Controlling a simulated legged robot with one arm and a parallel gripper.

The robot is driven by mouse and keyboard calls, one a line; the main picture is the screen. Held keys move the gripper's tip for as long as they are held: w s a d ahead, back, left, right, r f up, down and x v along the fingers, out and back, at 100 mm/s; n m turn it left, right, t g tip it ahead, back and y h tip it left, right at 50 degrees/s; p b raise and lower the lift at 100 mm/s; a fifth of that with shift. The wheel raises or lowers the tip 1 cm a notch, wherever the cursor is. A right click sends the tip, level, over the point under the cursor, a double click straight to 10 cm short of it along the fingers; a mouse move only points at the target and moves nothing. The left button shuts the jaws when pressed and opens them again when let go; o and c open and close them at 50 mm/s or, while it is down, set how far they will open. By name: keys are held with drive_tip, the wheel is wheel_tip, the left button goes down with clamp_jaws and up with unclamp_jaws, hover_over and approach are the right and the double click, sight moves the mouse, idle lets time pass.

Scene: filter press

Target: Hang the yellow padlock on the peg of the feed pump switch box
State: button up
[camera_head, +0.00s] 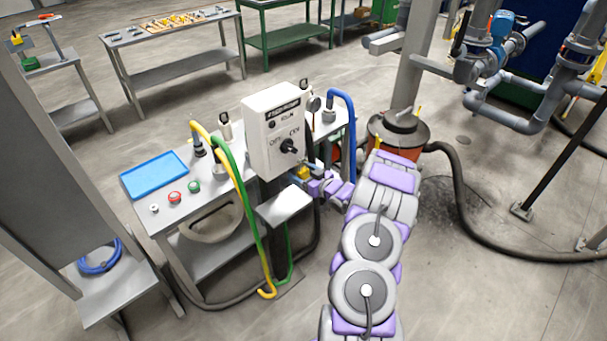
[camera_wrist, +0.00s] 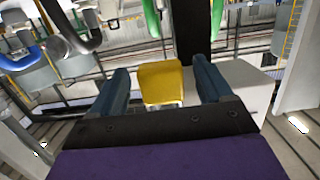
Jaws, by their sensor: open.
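The yellow padlock (camera_head: 304,172) shows small at the lower right of the white switch box (camera_head: 275,130), beside my gripper (camera_head: 312,184). In the wrist view the yellow padlock (camera_wrist: 162,82) sits between the two dark fingers of my gripper (camera_wrist: 161,70), with a visible gap on each side. The gripper is open. A pale box face, probably the switch box, shows right of the fingers in the wrist view. The switch box has a black rotary knob on its front. I cannot make out the peg, and the padlock's shackle is not clear.
A small grey shelf (camera_head: 285,206) is under the switch box. Green and yellow hoses (camera_head: 238,185) and a blue pipe (camera_head: 349,125) stand close by. The bench behind holds a blue tray (camera_head: 155,175) and buttons. An orange drum (camera_head: 398,130) is at the right.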

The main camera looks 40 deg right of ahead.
drive_tip(key=s+d+r+p, duration=0.1)
drive_tip(key=s+r+p, duration=0.1)
drive_tip(key=s, duration=1.5)
drive_tip(key=shift+d+r+p, duration=0.2)
drive_tip(key=shift+r+p, duration=0.05)
drive_tip(key=shift+p, duration=0.2)
